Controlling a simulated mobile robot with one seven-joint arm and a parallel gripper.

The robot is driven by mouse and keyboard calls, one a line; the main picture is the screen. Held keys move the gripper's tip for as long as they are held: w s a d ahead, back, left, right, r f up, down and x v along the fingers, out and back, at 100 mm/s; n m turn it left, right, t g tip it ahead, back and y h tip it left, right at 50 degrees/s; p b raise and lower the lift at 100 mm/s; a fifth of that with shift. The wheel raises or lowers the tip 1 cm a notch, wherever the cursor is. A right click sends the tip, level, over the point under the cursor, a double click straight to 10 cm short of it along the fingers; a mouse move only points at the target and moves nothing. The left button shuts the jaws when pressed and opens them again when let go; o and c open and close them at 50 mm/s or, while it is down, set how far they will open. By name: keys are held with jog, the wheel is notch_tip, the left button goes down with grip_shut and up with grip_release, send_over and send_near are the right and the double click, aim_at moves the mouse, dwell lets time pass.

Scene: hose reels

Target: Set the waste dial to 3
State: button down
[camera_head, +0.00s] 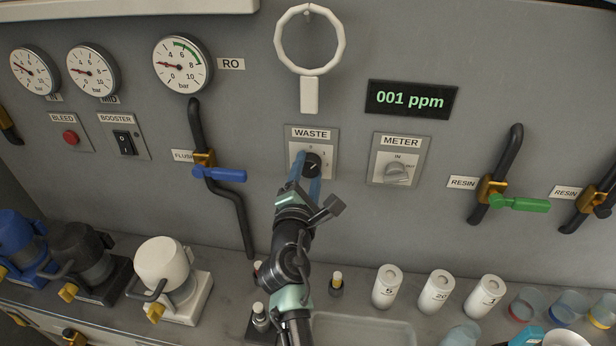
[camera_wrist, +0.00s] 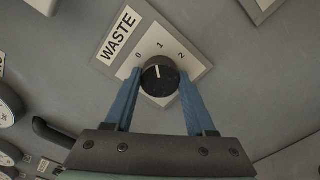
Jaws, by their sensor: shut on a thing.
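The waste dial (camera_wrist: 160,85) is a black round knob on a pale plate labelled WASTE, and it also shows in the head view (camera_head: 313,163). In the wrist view the numbers 0, 1 and 2 show around it; I cannot see a 3 there. The knob's white mark points roughly at 1. My gripper (camera_wrist: 159,79) has its two blue fingers on either side of the knob, shut on it. In the head view my gripper (camera_head: 308,169) covers the lower left of the plate.
A METER selector (camera_head: 396,172) sits to the right, below a display (camera_head: 411,98) reading 001 ppm. A blue-handled flush valve (camera_head: 219,174) is close on the left. A white ring holder (camera_head: 310,92) hangs above. Bottles and cups stand on the counter below.

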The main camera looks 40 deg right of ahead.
jog(key=m+b, duration=0.1)
jog(key=m, duration=0.1)
jog(key=m+b, duration=0.2)
jog(key=m, duration=0.1)
jog(key=shift+f+m+b, duration=0.2)
jog(key=shift+m+b, duration=0.1)
jog(key=m+b, duration=0.4)
jog(key=m, duration=0.1)
jog(key=m+b, duration=0.4)
jog(key=m, duration=0.1)
jog(key=shift+m, duration=0.4)
jog(key=m+b, duration=0.3)
jog(key=m, duration=0.2)
jog(key=shift+r+b, duration=0.15)
jog(key=shift+b, duration=0.15)
jog(key=shift+m, duration=0.3)
jog(key=shift+c, duration=1.2)
grip_release()
jog(key=b+v, duration=0.1)
jog(key=v, duration=1.2)
